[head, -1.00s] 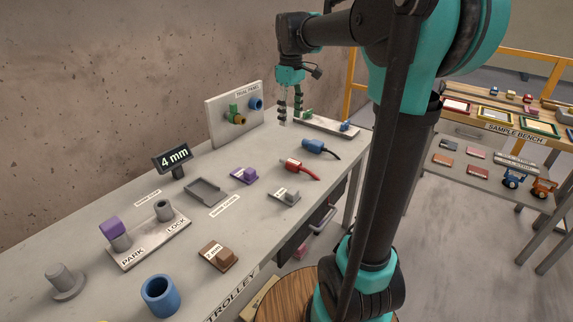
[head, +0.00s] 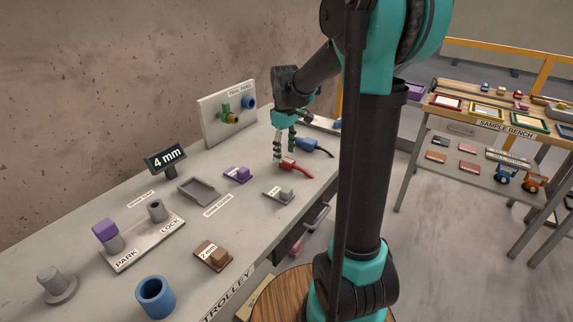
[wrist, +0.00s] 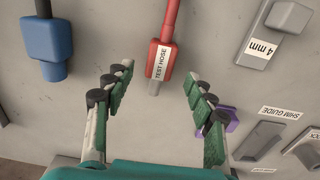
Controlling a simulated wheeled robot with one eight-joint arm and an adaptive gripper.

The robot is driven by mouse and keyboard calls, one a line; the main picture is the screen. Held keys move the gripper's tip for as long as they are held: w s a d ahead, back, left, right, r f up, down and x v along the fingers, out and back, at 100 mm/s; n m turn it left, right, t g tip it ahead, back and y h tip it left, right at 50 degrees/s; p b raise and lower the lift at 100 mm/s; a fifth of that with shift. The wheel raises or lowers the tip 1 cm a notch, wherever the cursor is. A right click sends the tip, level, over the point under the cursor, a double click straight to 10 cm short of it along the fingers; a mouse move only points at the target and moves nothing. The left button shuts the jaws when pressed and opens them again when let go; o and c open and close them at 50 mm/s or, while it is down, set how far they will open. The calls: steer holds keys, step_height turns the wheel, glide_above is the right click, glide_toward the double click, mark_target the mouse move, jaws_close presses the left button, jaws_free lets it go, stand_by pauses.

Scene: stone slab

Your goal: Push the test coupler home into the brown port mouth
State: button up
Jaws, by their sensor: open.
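The red test coupler (wrist: 160,60), labelled TEST HOSE, has a grey tip and lies on the trolley top with its red hose trailing off. It also shows in the head view (head: 288,164). My gripper (wrist: 160,84) is open and empty, its green-padded fingers spread to either side of the coupler's grey tip in the wrist view. In the head view my gripper (head: 285,150) is over the coupler; I cannot tell the exact height. The trial panel (head: 212,134) stands at the back with green, brown and blue ports. The brown port (head: 235,118) is small and partly hidden by the green one.
A blue coupler (wrist: 47,48) lies left of the red one in the wrist view. A 4 mm shim block (wrist: 268,40) lies to the right. A purple block (head: 238,174), a grey tray (head: 196,190) and a display (head: 166,159) stand nearby.

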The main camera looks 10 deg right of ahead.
mark_target(285, 159)
steer(key=shift+f, duration=1.5)
jaws_close()
